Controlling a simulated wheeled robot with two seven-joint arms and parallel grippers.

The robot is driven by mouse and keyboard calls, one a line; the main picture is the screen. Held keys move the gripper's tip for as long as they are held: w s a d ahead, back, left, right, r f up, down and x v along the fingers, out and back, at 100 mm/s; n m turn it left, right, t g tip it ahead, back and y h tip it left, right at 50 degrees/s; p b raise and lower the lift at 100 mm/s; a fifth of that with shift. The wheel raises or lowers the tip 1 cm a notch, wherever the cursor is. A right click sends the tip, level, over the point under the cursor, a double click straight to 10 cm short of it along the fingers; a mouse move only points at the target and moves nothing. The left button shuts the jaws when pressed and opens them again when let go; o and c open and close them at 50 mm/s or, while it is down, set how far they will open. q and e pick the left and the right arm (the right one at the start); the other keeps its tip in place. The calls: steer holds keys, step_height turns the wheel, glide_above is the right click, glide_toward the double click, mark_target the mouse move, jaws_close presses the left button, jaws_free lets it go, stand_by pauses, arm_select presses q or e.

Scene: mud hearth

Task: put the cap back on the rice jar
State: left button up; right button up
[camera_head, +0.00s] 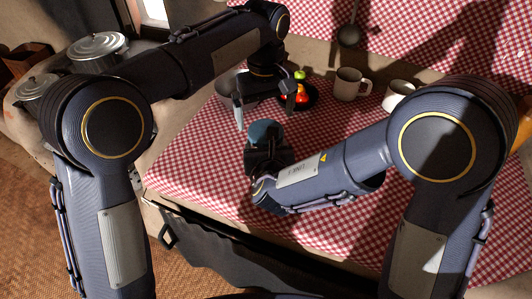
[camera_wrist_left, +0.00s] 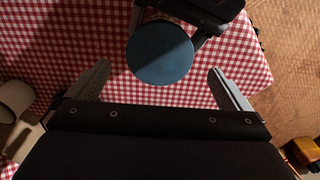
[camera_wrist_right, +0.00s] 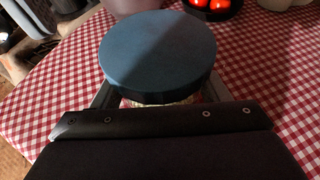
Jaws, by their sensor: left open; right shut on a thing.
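The round blue cap (camera_head: 265,131) sits over the mouth of the rice jar, and I cannot tell whether it is fully seated. The cap also shows in the left wrist view (camera_wrist_left: 160,53) and the right wrist view (camera_wrist_right: 157,50). A strip of the clear rice jar (camera_wrist_right: 165,100) with pale grains shows under the cap; the rest is hidden. My right gripper (camera_wrist_right: 160,93) is shut on the jar, with a finger on each side below the cap. My left gripper (camera_head: 264,108) is open and empty, its fingers pointing down above the cap and apart from it.
A dark bowl (camera_head: 313,103) with red and green produce and a grey bowl (camera_head: 227,82) stand behind the jar. Two mugs (camera_head: 349,84) stand further right. Lidded metal pots (camera_head: 97,46) are at the left. The checked tablecloth (camera_head: 190,168) is clear left of the jar.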

arm_select(q)
steer(key=shift+f, duration=2.25)
steer(key=c, duration=1)
steer(key=m, duration=0.9)
steer(key=shift+m, duration=0.4)
